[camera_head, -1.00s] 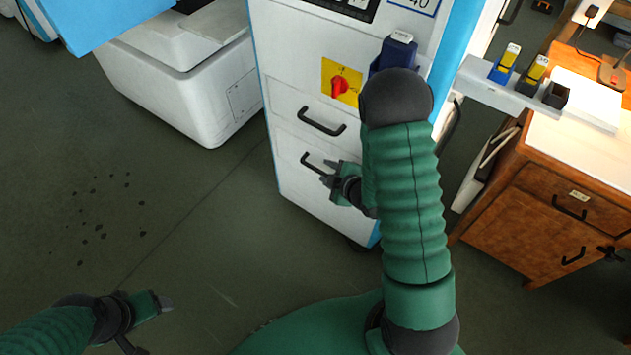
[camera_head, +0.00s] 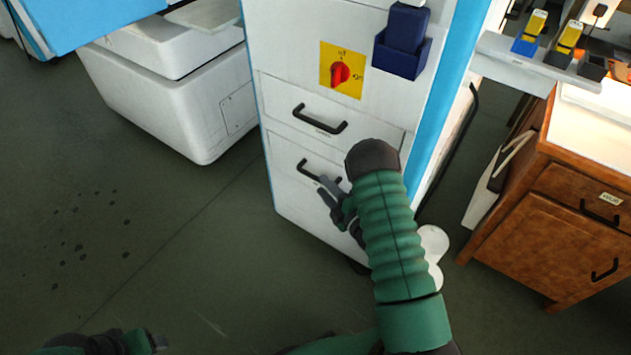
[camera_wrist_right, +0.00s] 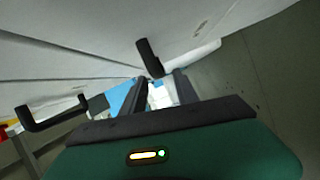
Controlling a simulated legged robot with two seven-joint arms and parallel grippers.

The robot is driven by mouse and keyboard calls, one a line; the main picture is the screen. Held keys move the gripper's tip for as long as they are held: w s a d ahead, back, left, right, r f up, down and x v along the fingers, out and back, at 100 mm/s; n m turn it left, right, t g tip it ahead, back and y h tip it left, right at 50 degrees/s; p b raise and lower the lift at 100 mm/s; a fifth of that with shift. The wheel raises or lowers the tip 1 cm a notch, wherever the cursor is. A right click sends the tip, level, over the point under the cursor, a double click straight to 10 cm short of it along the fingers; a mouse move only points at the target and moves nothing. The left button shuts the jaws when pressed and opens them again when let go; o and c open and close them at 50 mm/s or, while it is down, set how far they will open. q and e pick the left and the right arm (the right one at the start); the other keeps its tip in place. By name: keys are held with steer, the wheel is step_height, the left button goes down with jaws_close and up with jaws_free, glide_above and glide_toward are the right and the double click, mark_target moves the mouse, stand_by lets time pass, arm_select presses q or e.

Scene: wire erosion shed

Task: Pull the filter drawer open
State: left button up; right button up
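A white cabinet (camera_head: 300,225) with a blue edge has two drawer fronts, each with a black bar handle. The upper handle (camera_head: 320,119) is free; the label under it is too small to read. The lower handle (camera_head: 317,171) has my right gripper (camera_head: 328,187) at its right end. In the right wrist view, the two fingers (camera_wrist_right: 160,92) are apart and the end of a handle (camera_wrist_right: 150,58) shows at their tips; contact is unclear. The other handle (camera_wrist_right: 48,114) is at left. Both drawers look shut. My left gripper (camera_head: 155,341) is at the bottom edge, partly cut off.
A red rotary switch (camera_head: 340,74) on a yellow plate and a dark blue holder (camera_head: 402,55) are above the drawers. A white machine base (camera_head: 190,110) is at left. Floor in front is open.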

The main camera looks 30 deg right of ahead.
mark_target(315, 176)
steer(key=w, duration=0.3)
steer(key=w+b, duration=0.1)
steer(key=shift+w+f, duration=0.3)
steer(key=shift+w, duration=0.1)
steer(key=shift+w+a+r, duration=0.1)
steer(key=shift+w+a, duration=0.05)
steer(key=shift+w, duration=0.1)
steer(key=c, duration=0.7)
jaws_close()
steer(key=shift+s+f, duration=0.1)
steer(key=shift+f, duration=0.1)
